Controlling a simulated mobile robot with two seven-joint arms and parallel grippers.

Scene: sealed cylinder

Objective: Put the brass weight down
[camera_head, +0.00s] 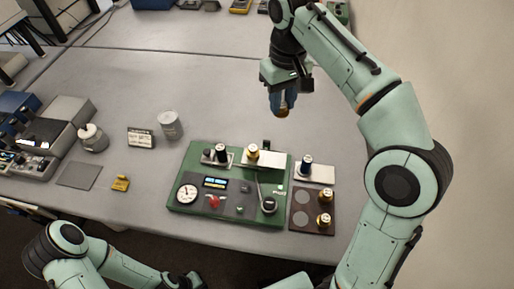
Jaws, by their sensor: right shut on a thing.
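My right gripper (284,103) hangs pointing down over the back of the table, behind the green panel. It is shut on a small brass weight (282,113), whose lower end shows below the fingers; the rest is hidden. A dark plate (312,209) sits at the right of the panel. It has two bare grey round spots at its left, and two other brass weights (325,197) (324,219) stand at its right. My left gripper (187,281) is at the bottom edge, partly cut off, and its jaws are unclear.
The green panel (180,200) carries a dial, a display, a red knob and upright cylinders. A pale block (320,173) with a dark-topped cylinder stands right of it. A grey can (170,125), a small sign (141,138) and a jar (92,138) stand left. The table around the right gripper is clear.

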